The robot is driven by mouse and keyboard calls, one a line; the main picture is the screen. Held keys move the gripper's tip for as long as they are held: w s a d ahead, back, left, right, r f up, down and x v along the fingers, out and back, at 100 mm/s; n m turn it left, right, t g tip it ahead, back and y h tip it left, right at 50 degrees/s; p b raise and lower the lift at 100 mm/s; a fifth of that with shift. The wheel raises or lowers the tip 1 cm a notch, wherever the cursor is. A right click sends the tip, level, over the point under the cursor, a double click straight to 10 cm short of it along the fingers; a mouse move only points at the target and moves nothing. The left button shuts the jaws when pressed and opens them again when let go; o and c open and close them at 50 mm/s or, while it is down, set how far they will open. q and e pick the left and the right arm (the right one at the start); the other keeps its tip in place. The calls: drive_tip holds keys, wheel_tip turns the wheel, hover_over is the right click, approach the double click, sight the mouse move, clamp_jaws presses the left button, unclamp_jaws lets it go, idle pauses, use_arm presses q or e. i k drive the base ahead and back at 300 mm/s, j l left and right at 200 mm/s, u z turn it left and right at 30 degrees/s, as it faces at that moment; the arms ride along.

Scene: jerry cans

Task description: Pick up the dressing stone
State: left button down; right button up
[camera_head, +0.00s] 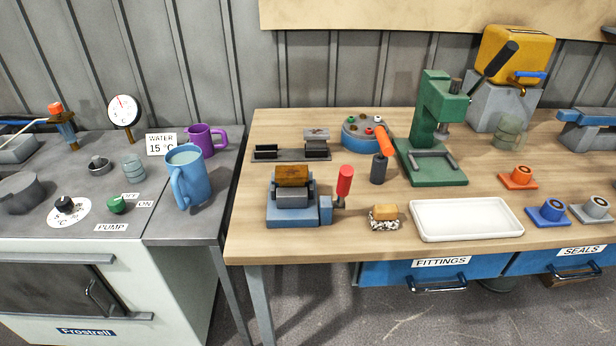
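A small block with a tan-orange top on a black-and-white speckled base (384,217) sits near the front edge of the wooden bench, left of a white tray (467,234). It looks most like the dressing stone, but I cannot be sure. Another tan-brown block (293,175) sits in a blue-grey vise (290,213) to its left. Neither of my grippers shows in the head view.
A red-handled tool (344,180) and an orange-topped dark tool (379,167) stand close behind the speckled block. A green press (434,130) stands behind the tray. A blue mug (188,180) and purple jug (205,139) stand on the left counter.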

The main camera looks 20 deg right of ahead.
sight(384, 217)
drive_tip(key=i+j+z, duration=0.15)
drive_tip(key=j+z, duration=0.25)
drive_tip(key=i+j+z, duration=0.15)
drive_tip(key=j+z, duration=0.25)
drive_tip(key=i+j+z, duration=0.1)
drive_tip(key=j+z, duration=0.2)
drive_tip(key=z, duration=0.15)
